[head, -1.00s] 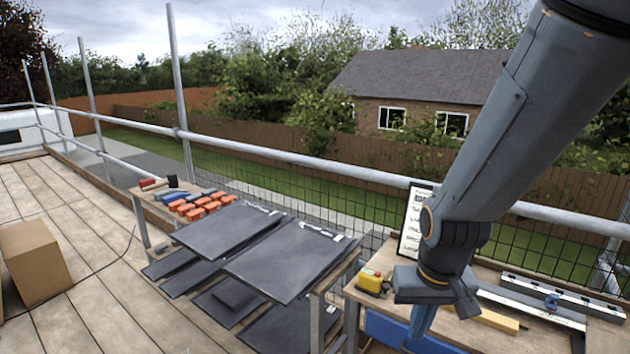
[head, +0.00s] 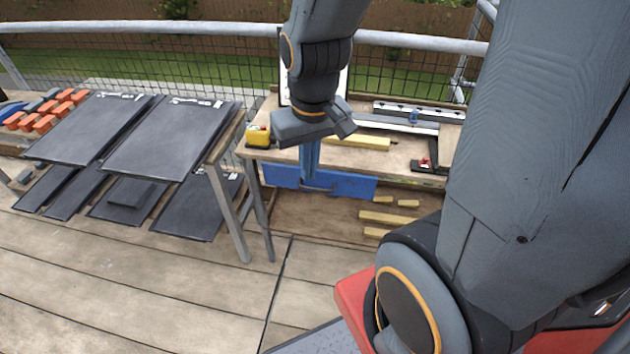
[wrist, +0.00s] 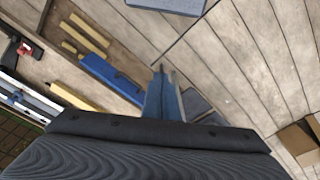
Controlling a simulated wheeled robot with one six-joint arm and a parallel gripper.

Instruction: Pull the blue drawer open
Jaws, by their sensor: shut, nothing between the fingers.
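The blue drawer (head: 350,187) is a long blue front under the top of the wooden workbench (head: 385,159). A grey handle shows on it near my fingers. The drawer also shows in the wrist view (wrist: 112,78), left of my fingers. I cannot tell whether it stands out from the bench at all. My gripper (head: 309,180) points down in front of the drawer's left half, its fingertips close to the handle. The fingers are shut with nothing between them. They also show in the wrist view (wrist: 160,72). I cannot tell whether they touch the handle.
A yellow tape measure (head: 258,135) and a metal rail (head: 400,124) are on the bench top. Several wood strips (head: 388,218) lie on the shelf below. A rack of dark slates (head: 150,140) stands left of the bench. The deck in front is clear.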

